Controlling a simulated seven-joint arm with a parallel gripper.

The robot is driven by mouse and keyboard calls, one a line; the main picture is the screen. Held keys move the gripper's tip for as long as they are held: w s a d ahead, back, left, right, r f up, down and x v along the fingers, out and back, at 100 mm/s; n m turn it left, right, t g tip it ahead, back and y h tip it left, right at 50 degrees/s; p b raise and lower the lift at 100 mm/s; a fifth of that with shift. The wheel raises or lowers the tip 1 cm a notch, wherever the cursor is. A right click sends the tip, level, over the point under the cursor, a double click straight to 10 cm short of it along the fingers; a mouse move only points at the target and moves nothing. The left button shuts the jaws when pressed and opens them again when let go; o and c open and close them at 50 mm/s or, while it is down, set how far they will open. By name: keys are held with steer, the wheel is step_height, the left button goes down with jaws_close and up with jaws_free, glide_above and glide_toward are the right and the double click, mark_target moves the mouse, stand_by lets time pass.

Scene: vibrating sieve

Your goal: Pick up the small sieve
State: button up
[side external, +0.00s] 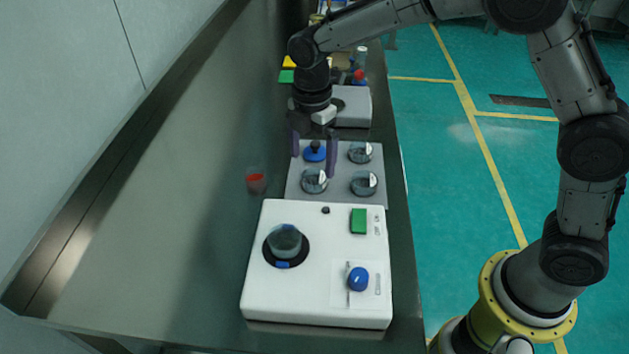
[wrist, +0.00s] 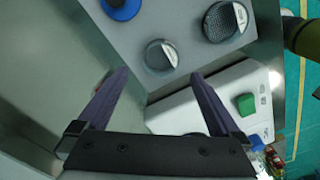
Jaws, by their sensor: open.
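Three round, clear-walled sieves with white labels sit on a grey plate (side external: 294,190). They are the back right one (side external: 360,152), the front left one (side external: 313,181) and the front right one (side external: 364,184). A blue round piece with a knob (side external: 314,153) takes the back left place. My gripper (side external: 314,155) is open and empty above the plate's left side, fingers pointing down. In the wrist view, the front left sieve (wrist: 160,55) shows just beyond and between the fingertips, and the front right sieve (wrist: 225,21) has a visible dark mesh.
A white machine (side external: 260,300) with a round seat holding a clear cup, a green switch and a blue knob stands in front of the plate. A red-marked clear cup (side external: 256,180) stands left. A grey box (side external: 354,106) is behind. The bench's left side is clear.

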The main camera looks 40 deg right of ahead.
mark_target(314, 183)
steer(key=f, duration=0.5)
steer(key=shift+d+f, duration=0.15)
steer(key=shift+d, duration=0.15)
steer(key=c, duration=1.4)
steer(key=shift+c, duration=0.2)
steer(key=shift+r, duration=0.2)
